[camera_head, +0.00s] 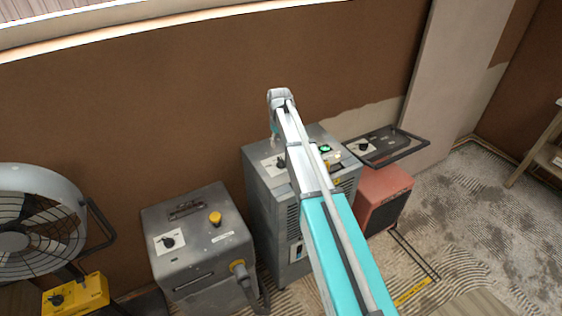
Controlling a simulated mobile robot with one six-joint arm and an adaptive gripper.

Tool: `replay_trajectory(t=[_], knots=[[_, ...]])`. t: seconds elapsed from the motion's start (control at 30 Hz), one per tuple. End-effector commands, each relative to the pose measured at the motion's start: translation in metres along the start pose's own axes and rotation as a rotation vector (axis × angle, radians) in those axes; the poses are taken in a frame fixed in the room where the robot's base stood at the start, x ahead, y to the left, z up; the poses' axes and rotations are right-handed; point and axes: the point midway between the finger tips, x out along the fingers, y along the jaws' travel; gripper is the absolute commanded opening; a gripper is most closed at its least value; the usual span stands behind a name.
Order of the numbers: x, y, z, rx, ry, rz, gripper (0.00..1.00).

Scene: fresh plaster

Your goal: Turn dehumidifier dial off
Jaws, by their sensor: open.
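A tall grey cabinet (262,208) with side vents, likely the dehumidifier, stands in the middle against the brown wall. On its top are a pale plate with a black dial (281,162) and a lit green display (325,149). The dial's pointer is too small to read. My teal and white arm crosses in front of the cabinet and covers part of its top and front. The arm's upper bend is above the cabinet's back edge, with a small teal part below it near the dial. My gripper cannot be made out; the arm hides that area.
A lower grey machine (200,262) with a black dial and yellow knob stands left. A drum fan (30,215) and yellow box (75,297) with a dial are farther left. A red unit (388,194) with a dial panel and black handle frame stands right. Floor is open at right.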

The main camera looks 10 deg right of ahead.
Motion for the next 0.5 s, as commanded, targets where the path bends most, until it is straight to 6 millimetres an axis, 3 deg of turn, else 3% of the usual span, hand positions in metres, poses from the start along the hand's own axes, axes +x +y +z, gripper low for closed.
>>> replay_trajectory(t=[0.5], knots=[[0.045,0.0,0.0,0.0,0.0,0.0,0.56]])
